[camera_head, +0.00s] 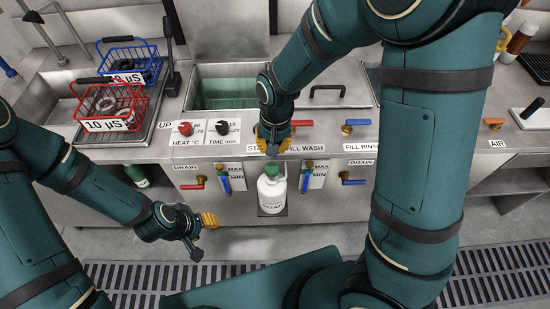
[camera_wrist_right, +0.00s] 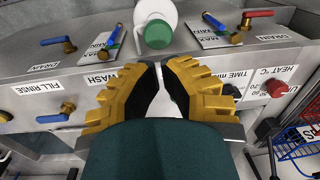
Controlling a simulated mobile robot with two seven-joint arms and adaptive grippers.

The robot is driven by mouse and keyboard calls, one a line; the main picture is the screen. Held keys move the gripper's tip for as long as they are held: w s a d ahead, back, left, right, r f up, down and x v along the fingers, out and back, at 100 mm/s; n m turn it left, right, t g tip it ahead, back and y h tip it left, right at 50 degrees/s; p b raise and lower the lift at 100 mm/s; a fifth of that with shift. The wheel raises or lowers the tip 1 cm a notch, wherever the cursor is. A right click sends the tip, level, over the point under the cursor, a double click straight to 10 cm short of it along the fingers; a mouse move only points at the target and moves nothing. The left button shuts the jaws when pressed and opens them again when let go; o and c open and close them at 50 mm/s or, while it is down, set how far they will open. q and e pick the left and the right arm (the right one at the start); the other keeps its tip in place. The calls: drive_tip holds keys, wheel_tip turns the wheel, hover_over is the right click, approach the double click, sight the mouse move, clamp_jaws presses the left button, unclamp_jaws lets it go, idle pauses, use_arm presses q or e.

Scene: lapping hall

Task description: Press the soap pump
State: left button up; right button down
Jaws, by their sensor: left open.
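The white soap bottle (camera_head: 272,194) with a green pump top (camera_head: 271,169) stands upright in front of the steel sink unit's front panel. The bottle (camera_wrist_right: 155,12) and its green top (camera_wrist_right: 158,34) also show in the right wrist view, just beyond the fingertips. My right gripper (camera_head: 272,148) points down just above the pump in the head view, with a small gap showing. Its yellow fingers (camera_wrist_right: 160,64) come nearly together at the tips, with nothing between them. My left gripper (camera_head: 203,230) is open and empty, low and left of the bottle.
Valves with red handles (camera_head: 190,184) and blue handles (camera_head: 225,182) flank the bottle on the panel. A red basket (camera_head: 106,102) and a blue basket (camera_head: 130,58) stand at the left. Red and black knobs (camera_head: 186,128) sit on the ledge. A floor grate (camera_head: 120,275) lies below.

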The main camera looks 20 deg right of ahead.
wheel_tip(320, 180, up, 5)
hover_over(275, 165)
drive_tip(key=shift+f+m+h, duration=0.2)
drive_tip(key=shift+m+h, duration=0.1)
drive_tip(key=shift+h, duration=0.1)
wheel_tip(275, 165, down, 14)
drive_tip(key=b, duration=0.5)
